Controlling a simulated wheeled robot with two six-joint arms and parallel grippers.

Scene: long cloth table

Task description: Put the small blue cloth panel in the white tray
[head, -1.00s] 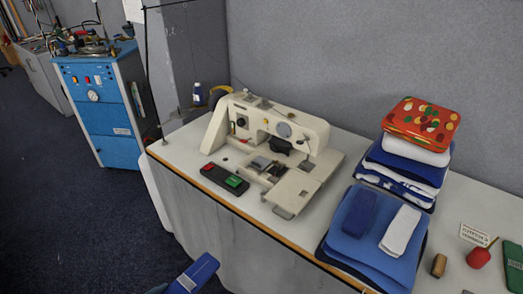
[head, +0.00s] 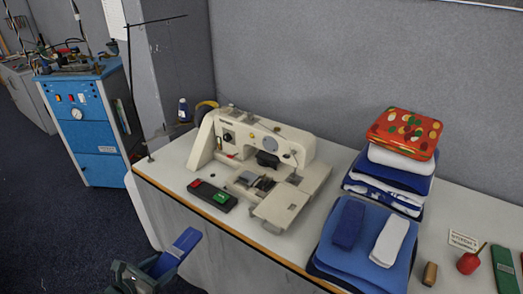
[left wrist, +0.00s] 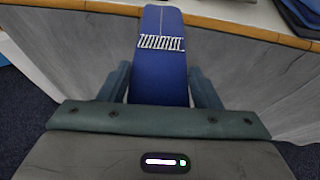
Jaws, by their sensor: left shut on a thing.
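A small blue cloth panel (head: 182,248) is held in my left gripper (head: 158,269), in front of the table's near edge and below its top. In the left wrist view the panel (left wrist: 161,76) sticks out forward between the two fingers, with a white stitched band across it. The left gripper (left wrist: 160,88) is shut on it. I see no white tray in either view. My right gripper is not in view.
A white sewing machine (head: 285,140) stands on the long table (head: 165,170). To its right are folded blue cloths (head: 350,262), a stack topped by a red patterned cloth (head: 403,128), and a red pincushion (head: 468,263). A blue cabinet (head: 92,125) stands at the left.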

